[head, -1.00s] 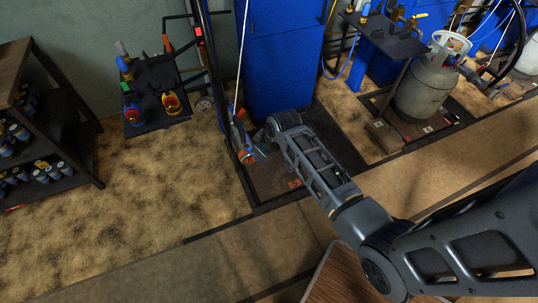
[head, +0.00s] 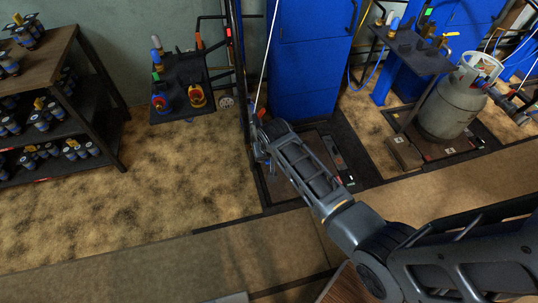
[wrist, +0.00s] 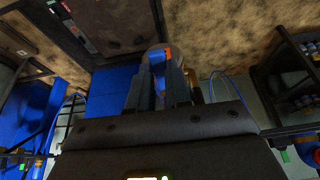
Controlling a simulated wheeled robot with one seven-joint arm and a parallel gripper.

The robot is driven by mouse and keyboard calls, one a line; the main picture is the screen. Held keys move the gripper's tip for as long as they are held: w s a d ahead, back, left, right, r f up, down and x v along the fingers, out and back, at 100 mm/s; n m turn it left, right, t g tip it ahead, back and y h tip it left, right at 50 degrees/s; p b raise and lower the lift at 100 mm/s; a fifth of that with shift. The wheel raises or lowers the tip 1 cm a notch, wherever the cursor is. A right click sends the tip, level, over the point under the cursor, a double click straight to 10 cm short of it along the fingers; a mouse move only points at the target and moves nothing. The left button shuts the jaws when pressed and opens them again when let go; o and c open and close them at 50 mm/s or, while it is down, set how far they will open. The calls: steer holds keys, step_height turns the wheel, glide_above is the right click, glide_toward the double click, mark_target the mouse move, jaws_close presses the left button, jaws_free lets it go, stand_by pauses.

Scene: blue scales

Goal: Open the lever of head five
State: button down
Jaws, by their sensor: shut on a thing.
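My gripper (wrist: 159,66) shows in the wrist view with its two grey fingers closed around a blue part with an orange end (wrist: 167,53). This looks like the filling head with its lever. I cannot tell which part is the lever or how far it is turned. In the head view my gripper (head: 257,138) is beside the dark upright post, at the left edge of a floor scale (head: 338,155). The filling head is mostly hidden there by my gripper and wrist. No number for the head is readable.
A blue cabinet (head: 308,75) stands behind the scale. A grey gas cylinder (head: 448,108) stands on another scale at right. A dark rack (head: 182,72) holds blue and orange fittings. A shelf unit (head: 92,92) at left holds several more. The floor between is clear.

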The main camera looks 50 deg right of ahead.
steer(key=c, duration=1)
jaws_free()
steer(key=shift+c, duration=0.2)
steer(key=shift+r, duration=0.1)
steer(key=v, duration=0.7)
steer(key=shift+s+r, duration=0.2)
steer(key=shift+r, duration=0.1)
steer(key=shift+a, duration=0.15)
